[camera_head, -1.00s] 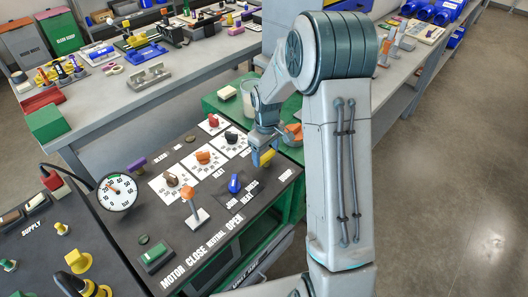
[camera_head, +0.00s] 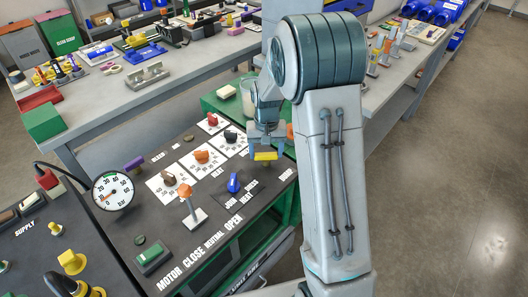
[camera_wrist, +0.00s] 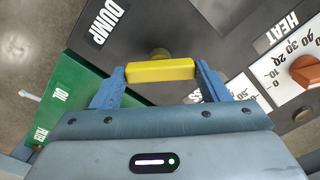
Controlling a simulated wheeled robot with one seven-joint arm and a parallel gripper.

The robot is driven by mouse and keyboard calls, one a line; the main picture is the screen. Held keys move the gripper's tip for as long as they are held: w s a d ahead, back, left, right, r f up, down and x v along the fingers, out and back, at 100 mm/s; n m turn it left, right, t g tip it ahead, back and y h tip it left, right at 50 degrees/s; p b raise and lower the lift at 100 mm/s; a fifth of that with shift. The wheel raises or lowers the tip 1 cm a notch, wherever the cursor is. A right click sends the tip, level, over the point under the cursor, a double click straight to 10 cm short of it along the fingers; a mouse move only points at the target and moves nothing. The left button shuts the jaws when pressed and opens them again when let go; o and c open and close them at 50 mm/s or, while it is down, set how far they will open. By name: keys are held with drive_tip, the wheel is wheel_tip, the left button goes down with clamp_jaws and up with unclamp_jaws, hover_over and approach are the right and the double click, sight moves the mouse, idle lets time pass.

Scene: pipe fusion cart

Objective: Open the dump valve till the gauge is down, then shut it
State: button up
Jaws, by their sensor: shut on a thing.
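The yellow dump valve handle (camera_head: 265,156) is at the right end of the black control panel. My gripper (camera_head: 266,146) is over it, with the jaws shut on the handle. In the head view, the bar lies roughly level across the picture. The round white gauge (camera_head: 113,191) stands at the panel's left, its orange needle pointing lower left, near the low end of the scale.
On the panel are an orange-topped lever (camera_head: 187,198), a blue switch (camera_head: 233,182), a purple handle (camera_head: 134,163) and several dials on white plates. A green surface (camera_head: 229,106) adjoins behind my gripper.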

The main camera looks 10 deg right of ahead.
sight(265, 154)
drive_tip(key=m, duration=0.4)
drive_tip(key=shift+a, duration=0.15)
drive_tip(key=shift+m, duration=2.1)
drive_tip(key=o, duration=1)
drive_tip(key=shift+r, duration=0.2)
wheel_tip(265, 154, up, 14)
drive_tip(key=shift+f, duration=0.25)
